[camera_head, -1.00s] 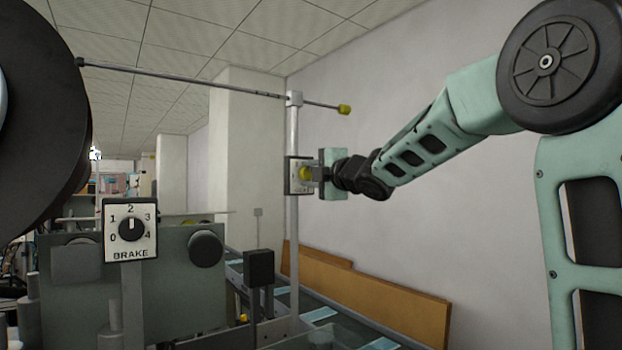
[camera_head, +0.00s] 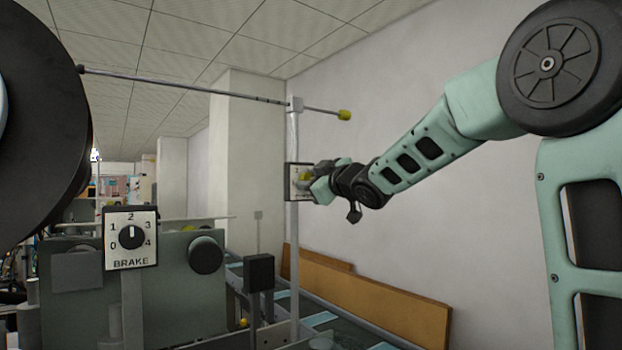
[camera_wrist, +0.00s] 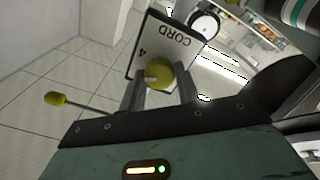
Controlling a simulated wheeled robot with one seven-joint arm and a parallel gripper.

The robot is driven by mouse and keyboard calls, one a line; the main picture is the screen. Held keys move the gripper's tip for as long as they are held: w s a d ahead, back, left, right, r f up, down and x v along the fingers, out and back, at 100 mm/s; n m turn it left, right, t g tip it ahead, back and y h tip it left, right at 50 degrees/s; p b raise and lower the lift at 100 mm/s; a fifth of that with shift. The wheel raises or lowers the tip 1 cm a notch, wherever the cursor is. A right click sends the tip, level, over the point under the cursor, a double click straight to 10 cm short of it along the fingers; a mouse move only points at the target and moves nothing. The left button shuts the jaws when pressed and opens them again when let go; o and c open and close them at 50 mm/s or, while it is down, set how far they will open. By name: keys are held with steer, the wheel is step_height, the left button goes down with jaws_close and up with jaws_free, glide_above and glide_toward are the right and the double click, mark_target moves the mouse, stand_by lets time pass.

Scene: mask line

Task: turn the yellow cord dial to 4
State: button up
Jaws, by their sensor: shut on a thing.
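The yellow cord dial (camera_wrist: 158,73) sits on a white panel (camera_wrist: 158,42) marked CORD, with a 4 printed beside the dial. My gripper (camera_wrist: 161,84) is shut on the dial, one finger on each side. In the head view the panel (camera_head: 291,182) is on the upright post and the yellow dial (camera_head: 304,178) shows in part behind my gripper (camera_head: 312,182). The gripper is tilted about its axis. A pale mark shows on the dial, but which number it points at I cannot tell.
A black BRAKE dial (camera_head: 131,236) on a white panel stands at left, pointing near 2. A thin rod with a yellow tip (camera_head: 344,115) crosses the post (camera_head: 294,140) above my gripper. A large dark reel (camera_head: 40,110) fills the upper left.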

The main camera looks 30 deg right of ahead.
steer(key=m+p, duration=0.1)
steer(key=m, duration=0.3)
steer(key=shift+m+h, duration=0.3)
steer(key=shift+m, duration=0.1)
steer(key=shift+m+p, duration=0.75)
steer(key=shift+m, duration=0.95)
steer(key=o, duration=1)
